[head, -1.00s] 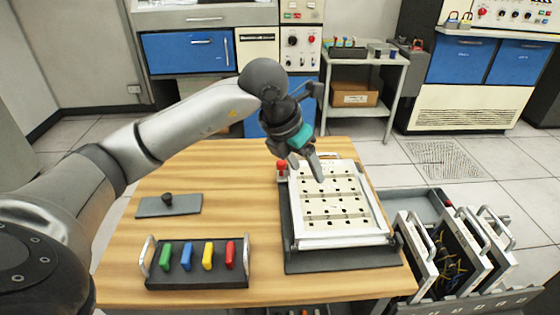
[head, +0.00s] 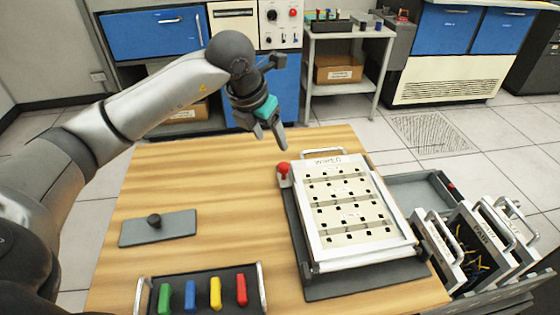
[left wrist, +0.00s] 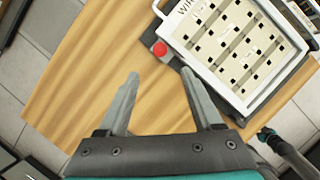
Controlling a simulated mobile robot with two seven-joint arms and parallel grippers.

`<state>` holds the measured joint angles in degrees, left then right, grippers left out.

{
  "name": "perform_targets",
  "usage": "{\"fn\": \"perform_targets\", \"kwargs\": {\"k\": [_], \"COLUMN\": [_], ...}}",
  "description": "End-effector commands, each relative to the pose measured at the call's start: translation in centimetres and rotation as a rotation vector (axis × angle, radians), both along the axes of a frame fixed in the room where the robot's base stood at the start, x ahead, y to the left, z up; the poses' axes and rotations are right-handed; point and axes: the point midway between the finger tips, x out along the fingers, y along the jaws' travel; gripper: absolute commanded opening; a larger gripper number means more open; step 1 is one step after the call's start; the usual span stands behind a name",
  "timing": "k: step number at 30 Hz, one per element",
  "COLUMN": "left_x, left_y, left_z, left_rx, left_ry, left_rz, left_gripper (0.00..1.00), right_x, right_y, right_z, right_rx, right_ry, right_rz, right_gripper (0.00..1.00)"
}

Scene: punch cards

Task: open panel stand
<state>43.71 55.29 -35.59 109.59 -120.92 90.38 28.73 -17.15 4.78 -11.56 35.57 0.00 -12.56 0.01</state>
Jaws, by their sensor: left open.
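The panel stand is a pale, hole-punched panel (head: 345,205) in a light frame on a dark base (head: 375,287), at the table's right. It lies low and slightly tilted. A metal handle (head: 322,153) shows at its far edge and a red knob (head: 283,168) at its far left corner. My left gripper (head: 271,144) is open and empty, above the table just beyond and left of the knob. In the left wrist view the open fingers (left wrist: 160,76) sit apart from the knob (left wrist: 160,48).
A grey plate with a black knob (head: 155,226) lies on the table's left. A rack of coloured levers (head: 205,293) stands at the front. Handled modules (head: 480,240) stand beyond the right edge. The wooden table (head: 230,200) is clear between plate and stand.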

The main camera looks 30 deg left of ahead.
Motion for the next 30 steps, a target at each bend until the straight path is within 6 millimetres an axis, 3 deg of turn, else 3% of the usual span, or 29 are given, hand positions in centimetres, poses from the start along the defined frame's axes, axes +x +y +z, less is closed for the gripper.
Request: {"fn": "perform_targets", "kwargs": {"k": [8, 15, 21, 30], "left_x": [2.3, 4.0, 4.7, 4.9], "left_y": [-0.4, -0.6, -0.7, -0.7], "left_z": [-6.0, -10.1, -11.7, -12.0], "left_rx": [-0.002, -0.001, -0.001, 0.000], "left_ry": [0.003, 0.002, 0.001, 0.000], "left_rz": [0.001, 0.001, 0.000, -0.001], "left_gripper": [0.67, 0.67, 0.67, 0.67], "right_x": [-0.1, 1.5, 2.9, 2.8], "right_y": [-0.9, -1.2, -1.5, -1.6], "right_z": [-1.2, -2.0, -2.3, -2.3], "right_rx": [-0.011, -0.014, -0.016, -0.017], "right_ry": [0.001, -0.027, -0.048, -0.048], "right_rz": [-0.006, -0.009, -0.011, -0.011], "right_gripper": [0.55, 0.55, 0.55, 0.55]}}
